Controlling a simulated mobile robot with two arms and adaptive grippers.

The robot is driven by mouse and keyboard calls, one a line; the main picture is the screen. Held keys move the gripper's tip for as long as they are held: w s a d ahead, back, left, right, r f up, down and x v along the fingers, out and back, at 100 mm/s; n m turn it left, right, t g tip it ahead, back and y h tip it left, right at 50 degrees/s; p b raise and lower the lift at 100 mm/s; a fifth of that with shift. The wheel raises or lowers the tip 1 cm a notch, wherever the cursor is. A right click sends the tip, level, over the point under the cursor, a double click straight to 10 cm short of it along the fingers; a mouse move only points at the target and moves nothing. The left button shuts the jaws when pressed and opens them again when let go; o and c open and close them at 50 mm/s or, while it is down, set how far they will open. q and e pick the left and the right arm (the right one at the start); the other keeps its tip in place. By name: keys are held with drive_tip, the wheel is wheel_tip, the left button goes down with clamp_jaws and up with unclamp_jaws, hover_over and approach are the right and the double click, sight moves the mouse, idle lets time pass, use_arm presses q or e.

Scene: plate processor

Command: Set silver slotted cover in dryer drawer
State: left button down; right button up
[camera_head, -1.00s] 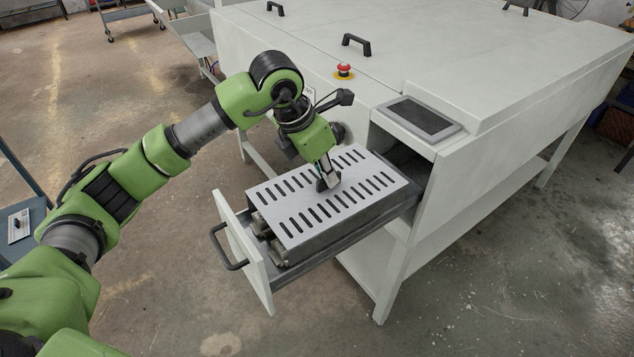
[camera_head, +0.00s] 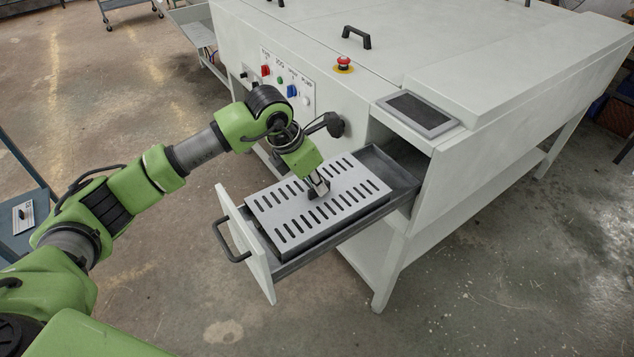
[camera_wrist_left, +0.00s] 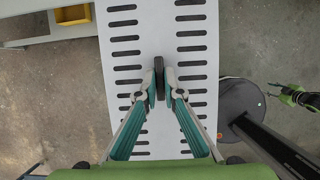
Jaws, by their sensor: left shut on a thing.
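The silver slotted cover (camera_head: 350,211) lies in or just over the open dryer drawer (camera_head: 385,172), near the drawer's front end. It looks roughly level, with a bare strip of drawer behind it. I cannot tell whether it rests fully on the drawer floor. My left gripper (camera_head: 317,190) is shut on the cover's dark handle at the middle of its top. In the left wrist view the gripper (camera_wrist_left: 159,90) holds the dark handle, and the cover (camera_wrist_left: 192,60) spreads below with its rows of slots.
The drawer's white front (camera_head: 245,243) with a dark handle (camera_head: 231,243) sticks out over open floor. The white machine has a control panel (camera_head: 287,80), a red emergency button (camera_head: 344,63) and a dark screen (camera_head: 418,110). A blue table edge (camera_head: 22,215) stands at left.

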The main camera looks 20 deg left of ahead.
use_arm(q)
drive_tip(key=c, duration=2.2)
unclamp_jaws()
drive_tip(key=shift+o, duration=0.2)
drive_tip(key=shift+r+p, duration=0.35)
drive_tip(key=shift+p, duration=0.1)
drive_tip(key=b+v, duration=0.3)
drive_tip(key=v, duration=0.8)
drive_tip(key=shift+s+r, duration=0.2)
drive_tip(key=shift+r, duration=0.15)
drive_tip(key=shift+a, duration=0.15)
